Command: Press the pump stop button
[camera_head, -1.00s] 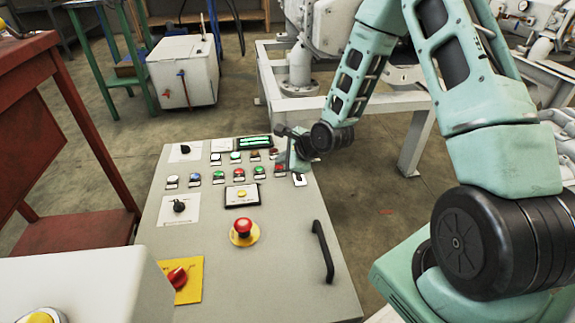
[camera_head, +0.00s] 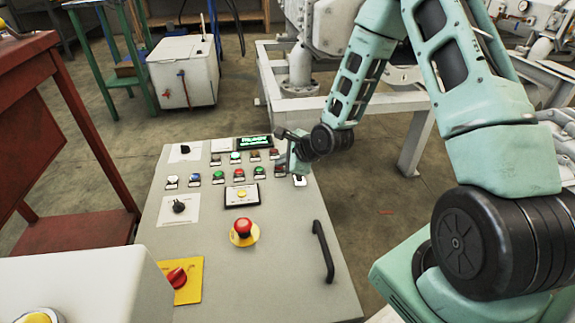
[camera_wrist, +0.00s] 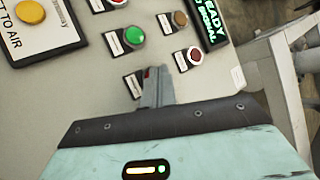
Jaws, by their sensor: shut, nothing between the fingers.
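The grey control panel (camera_head: 275,270) holds rows of small buttons; their labels are too small to read, so I cannot tell for sure which is pump stop. My gripper (camera_head: 291,157) is at the right end of the rows. In the wrist view, its shut fingers (camera_wrist: 155,84) reach down to the panel over a small button, of which only a sliver of red (camera_wrist: 147,72) shows beside the tips. I cannot tell whether they touch it. A green button (camera_wrist: 134,36) is just above, and another red button (camera_wrist: 194,55) lies to the right.
A lit green display (camera_wrist: 210,25) is near the buttons. A large red emergency knob (camera_head: 242,228), a yellow button (camera_head: 241,194) and a black handle (camera_head: 323,251) stand out from the panel. A red table (camera_head: 70,232) is at the left, white machine framing (camera_head: 410,145) behind.

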